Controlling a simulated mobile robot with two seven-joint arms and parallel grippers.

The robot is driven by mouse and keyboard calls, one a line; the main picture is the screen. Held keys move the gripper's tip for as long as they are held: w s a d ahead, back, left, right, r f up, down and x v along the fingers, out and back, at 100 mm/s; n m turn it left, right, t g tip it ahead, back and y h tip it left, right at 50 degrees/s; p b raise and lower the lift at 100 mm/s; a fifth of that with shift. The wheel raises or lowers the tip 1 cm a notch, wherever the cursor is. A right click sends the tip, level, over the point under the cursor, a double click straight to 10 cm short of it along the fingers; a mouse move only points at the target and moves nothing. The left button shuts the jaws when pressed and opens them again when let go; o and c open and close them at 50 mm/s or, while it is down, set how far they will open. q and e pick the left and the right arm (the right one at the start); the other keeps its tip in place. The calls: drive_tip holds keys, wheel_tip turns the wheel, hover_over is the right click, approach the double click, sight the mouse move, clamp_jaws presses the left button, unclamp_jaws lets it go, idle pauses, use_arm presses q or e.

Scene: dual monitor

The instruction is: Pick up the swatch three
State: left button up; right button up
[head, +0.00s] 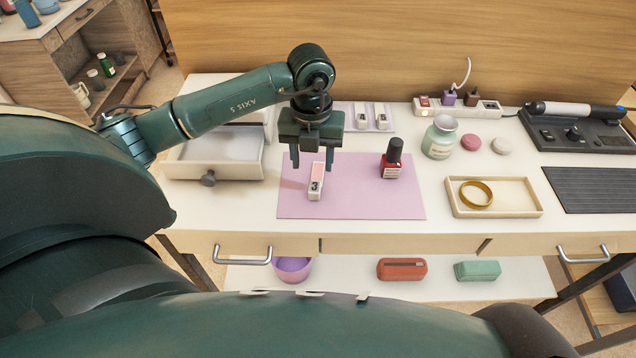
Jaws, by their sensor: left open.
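Swatch three (315,184) is a small pale block with a pink top and a "3" on its near end. It lies on the pink mat (360,203), towards the mat's left side. My left gripper (312,164) is open and points down over the swatch's far part. Its fingers hang to the left and right of the swatch. I cannot tell whether they touch it. My right gripper is not in view.
A red nail polish bottle (391,161) stands on the mat, right of the swatch. Two similar swatches (362,117) lie in a holder behind the gripper. A cream tray (507,207) with a gold ring is at right.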

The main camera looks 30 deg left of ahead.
sight(315, 184)
use_arm(q)
drive_tip(key=f, duration=0.7)
drive_tip(key=shift+d+f, duration=0.1)
drive_tip(key=shift+d, duration=0.2)
drive_tip(key=shift+c, duration=0.2)
drive_tip(key=c, duration=1)
